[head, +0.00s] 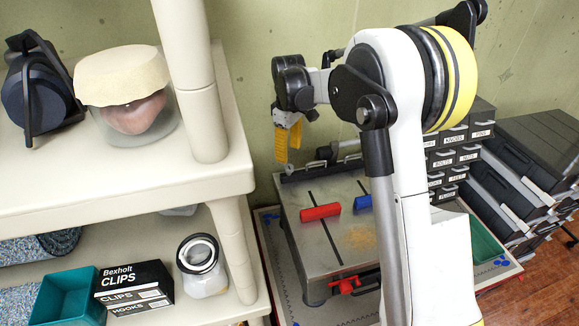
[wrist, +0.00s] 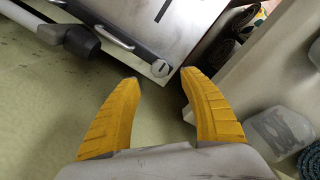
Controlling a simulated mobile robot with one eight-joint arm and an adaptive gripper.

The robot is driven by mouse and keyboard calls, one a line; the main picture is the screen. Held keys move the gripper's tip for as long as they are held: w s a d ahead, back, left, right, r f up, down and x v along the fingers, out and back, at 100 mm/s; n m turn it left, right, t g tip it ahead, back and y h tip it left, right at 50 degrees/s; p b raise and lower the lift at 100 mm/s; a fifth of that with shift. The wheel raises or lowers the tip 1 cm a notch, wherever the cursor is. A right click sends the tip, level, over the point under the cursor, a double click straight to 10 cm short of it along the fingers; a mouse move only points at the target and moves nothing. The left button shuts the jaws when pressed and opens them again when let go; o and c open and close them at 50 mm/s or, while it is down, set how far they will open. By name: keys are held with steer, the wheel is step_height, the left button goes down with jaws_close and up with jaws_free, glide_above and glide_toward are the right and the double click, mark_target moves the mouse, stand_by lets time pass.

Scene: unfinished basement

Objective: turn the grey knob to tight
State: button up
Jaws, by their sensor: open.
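The grey knob (wrist: 160,68) is a small round disc with a slot-like mark, at the corner of a metal-topped machine (wrist: 200,15). My gripper (wrist: 160,77) has yellow fingers, open and empty. In the wrist view the knob lies just beyond the gap between the fingertips, apart from both. In the head view my gripper (head: 288,145) hangs above that corner. No tight marking is readable.
A red cylinder (head: 320,212) and a blue piece (head: 362,203) lie on the machine top. A red knob (head: 345,285) is on its front. A cream shelf (head: 235,177) stands close at left. Dark drawer units (head: 450,150) stand at right. A grey bar (wrist: 75,38) borders the machine.

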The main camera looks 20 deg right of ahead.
mark_target(289, 166)
step_height(289, 166, down, 6)
steer(key=shift+f+b, duration=0.2)
steer(key=shift+b, duration=0.2)
jaws_close()
